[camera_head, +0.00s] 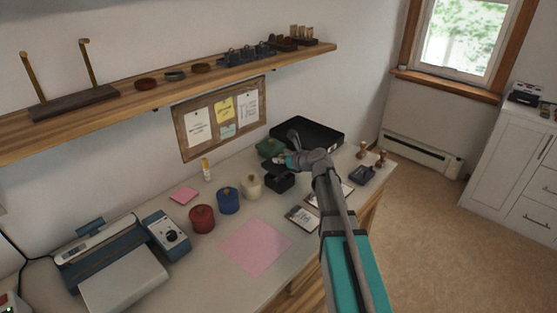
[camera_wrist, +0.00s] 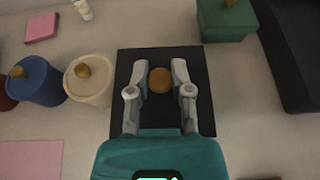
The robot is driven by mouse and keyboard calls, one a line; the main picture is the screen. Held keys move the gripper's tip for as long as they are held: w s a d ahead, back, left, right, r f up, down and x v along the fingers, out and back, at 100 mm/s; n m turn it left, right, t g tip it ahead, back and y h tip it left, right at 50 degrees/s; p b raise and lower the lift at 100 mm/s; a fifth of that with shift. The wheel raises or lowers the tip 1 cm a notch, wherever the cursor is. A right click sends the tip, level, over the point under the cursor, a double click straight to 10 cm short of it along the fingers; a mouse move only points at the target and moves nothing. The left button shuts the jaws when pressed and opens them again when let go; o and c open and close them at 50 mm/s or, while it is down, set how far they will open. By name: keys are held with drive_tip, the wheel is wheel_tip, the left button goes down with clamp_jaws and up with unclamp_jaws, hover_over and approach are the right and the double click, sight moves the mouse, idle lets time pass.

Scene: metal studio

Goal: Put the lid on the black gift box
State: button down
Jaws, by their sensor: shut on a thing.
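The black gift box (camera_head: 279,183) stands on the desk, to the right of the cream pot in the head view. My gripper (camera_head: 283,161) is above it, fingers pointing down. In the wrist view, my gripper (camera_wrist: 160,82) is closed around the round gold knob (camera_wrist: 160,80) of the flat black square lid (camera_wrist: 160,58). The lid hides the box below it in that view. In the head view my gripper and wrist partly cover the lid, and I cannot tell whether it touches the box.
A green box (camera_head: 268,147) and a large black tray (camera_head: 318,128) are behind. Cream (camera_head: 250,186), blue (camera_head: 228,201) and red (camera_head: 202,219) pots stand left. A pink sheet (camera_head: 255,247) lies in front. A dark card (camera_head: 303,218) and stamps (camera_head: 362,151) are right.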

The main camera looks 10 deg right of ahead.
sight(284, 166)
drive_tip(key=shift+f+b, duration=1.25)
drive_tip(key=shift+f, duration=0.3)
drive_tip(key=shift+f+b, duration=1.1)
idle(1.6)
drive_tip(key=shift+c, duration=2.2)
unclamp_jaws()
drive_tip(key=shift+w+r, duration=0.1)
wheel_tip(284, 166, up, 9)
drive_tip(key=p, duration=0.9)
drive_tip(key=shift+r+p, duration=0.2)
drive_tip(key=shift+p, duration=0.15)
